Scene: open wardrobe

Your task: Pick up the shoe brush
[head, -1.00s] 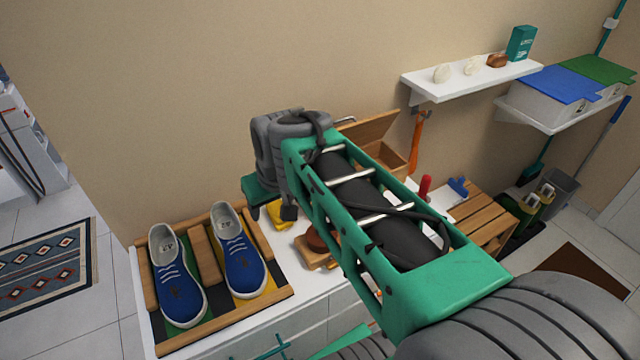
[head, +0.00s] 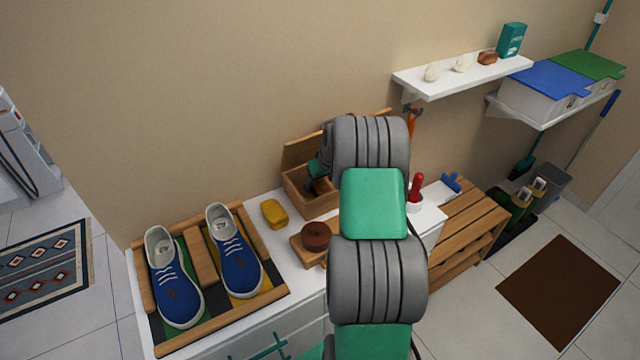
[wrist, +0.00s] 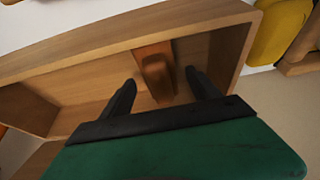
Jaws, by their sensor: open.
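A brown wooden piece that looks like the shoe brush (wrist: 155,68) stands in the open wooden box (wrist: 110,40), against its wall. My gripper (wrist: 160,77) is open, with one dark finger on each side of the brush, reaching into the box; I cannot tell whether they touch it. In the head view the box (head: 297,200) sits on the white cabinet with its lid up at the back. My arm hides the box's right side there, and only a little of the brush (head: 322,187) shows beside my gripper.
A yellow sponge-like block (head: 274,213) and a dark brown round piece (head: 316,236) on a wooden block lie left and in front of the box. Blue shoes (head: 233,252) stand in a wooden tray farther left. A red-handled tool (head: 417,188) stands to the right.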

